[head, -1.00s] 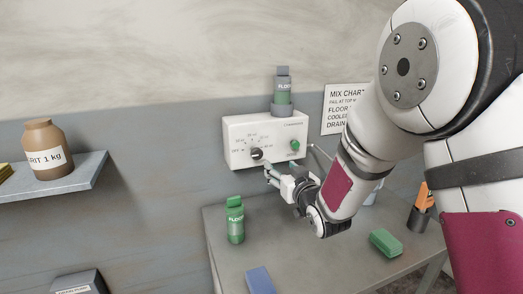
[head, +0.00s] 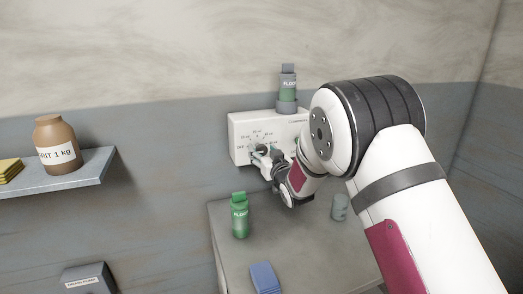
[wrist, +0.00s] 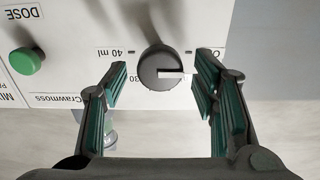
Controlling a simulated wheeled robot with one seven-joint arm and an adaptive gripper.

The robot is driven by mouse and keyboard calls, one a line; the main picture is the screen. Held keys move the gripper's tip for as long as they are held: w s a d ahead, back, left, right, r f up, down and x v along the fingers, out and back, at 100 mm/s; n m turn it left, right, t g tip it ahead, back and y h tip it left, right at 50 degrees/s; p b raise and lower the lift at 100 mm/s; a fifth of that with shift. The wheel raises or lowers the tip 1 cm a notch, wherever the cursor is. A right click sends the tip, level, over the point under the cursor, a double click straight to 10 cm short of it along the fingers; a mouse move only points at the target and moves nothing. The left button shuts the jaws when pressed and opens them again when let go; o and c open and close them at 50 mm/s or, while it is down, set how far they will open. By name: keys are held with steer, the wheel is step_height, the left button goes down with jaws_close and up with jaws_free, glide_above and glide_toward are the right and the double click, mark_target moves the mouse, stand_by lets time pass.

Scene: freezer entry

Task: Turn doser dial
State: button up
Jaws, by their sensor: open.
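The doser (head: 240,128) is a white box on the wall with a round dark dial (head: 262,149) on its front. In the wrist view the dial (wrist: 158,68) has a pale pointer mark aimed toward picture right, and printed ml marks surround it. My gripper (head: 257,158) is at the doser's front, partly covering the dial in the head view. In the wrist view my gripper (wrist: 161,76) is open, with one green-padded finger on each side of the dial and visible gaps to both. A green button (wrist: 27,61) sits to the dial's left there.
A green-labelled bottle (head: 288,88) stands upside down on top of the doser. Another green bottle (head: 239,216), a blue block (head: 265,277) and a grey cup (head: 340,207) stand on the table (head: 225,265) below. A shelf (head: 75,178) with a brown jar (head: 56,143) is at left.

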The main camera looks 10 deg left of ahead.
steer(key=shift+x, duration=1)
steer(key=c, duration=1.2)
